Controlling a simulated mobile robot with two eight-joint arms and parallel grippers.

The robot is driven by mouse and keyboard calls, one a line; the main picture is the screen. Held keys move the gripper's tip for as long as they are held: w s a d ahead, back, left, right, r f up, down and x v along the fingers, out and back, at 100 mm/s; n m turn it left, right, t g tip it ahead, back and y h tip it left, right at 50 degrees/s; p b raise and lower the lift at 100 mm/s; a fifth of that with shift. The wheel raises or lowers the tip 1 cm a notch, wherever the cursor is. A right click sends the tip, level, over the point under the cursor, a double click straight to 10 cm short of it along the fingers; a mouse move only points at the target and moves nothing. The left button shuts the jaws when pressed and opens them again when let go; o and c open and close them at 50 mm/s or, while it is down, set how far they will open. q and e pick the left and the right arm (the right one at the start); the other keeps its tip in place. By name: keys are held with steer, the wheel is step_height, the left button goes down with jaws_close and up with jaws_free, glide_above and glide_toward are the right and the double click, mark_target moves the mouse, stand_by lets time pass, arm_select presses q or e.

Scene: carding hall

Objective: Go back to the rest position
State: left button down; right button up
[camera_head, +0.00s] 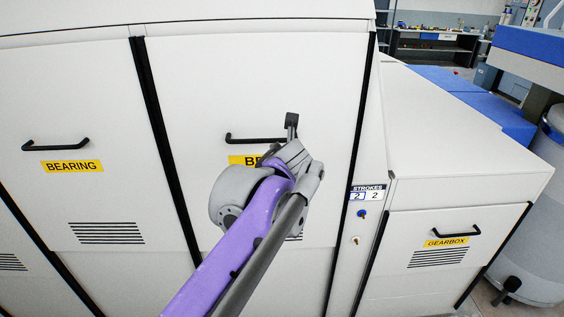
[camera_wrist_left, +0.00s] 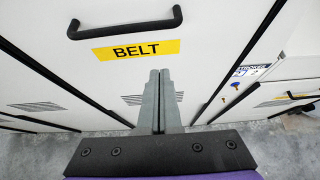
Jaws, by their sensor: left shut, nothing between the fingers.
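My left gripper (camera_wrist_left: 160,74) shows in the left wrist view with its two grey fingers together and nothing between them. The fingertips appear just below the yellow BELT label (camera_wrist_left: 138,51) in that picture; I cannot tell how far they are from the door. In the head view my purple left arm reaches up from the bottom, in front of the BELT door (camera_head: 205,85). The wrist covers part of the label (camera_head: 240,160), and the fingers cannot be made out there. The black BELT door handle (camera_wrist_left: 125,27) is empty. My right gripper is not in view.
A BEARING door (camera_head: 70,110) with a black handle (camera_head: 55,146) is at the left. A STROKES counter (camera_head: 366,192) reading 2 is on a narrow panel at right. A GEARBOX door (camera_head: 430,275) is beyond it. A grey drum (camera_head: 535,240) stands at far right. The visible doors look closed.

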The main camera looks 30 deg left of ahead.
arm_select(q)
steer(key=s+d+f+n+g+h, duration=0.1)
steer(key=s+d+f+n+h, duration=0.1)
steer(key=s+f+n, duration=0.5)
steer(key=s+d+f+n+g+h, duration=0.1)
steer(key=s+d+f+n+h, duration=0.1)
steer(key=s+d+f+n, duration=0.3)
steer(key=s+d+f+n+g+h, duration=0.2)
steer(key=s+f+n, duration=0.8)
steer(key=f+n, duration=0.6)
steer(key=shift+s+d+f+n, duration=0.3)
steer(key=shift+s+d+n, duration=0.1)
steer(key=shift+d+n, duration=0.4)
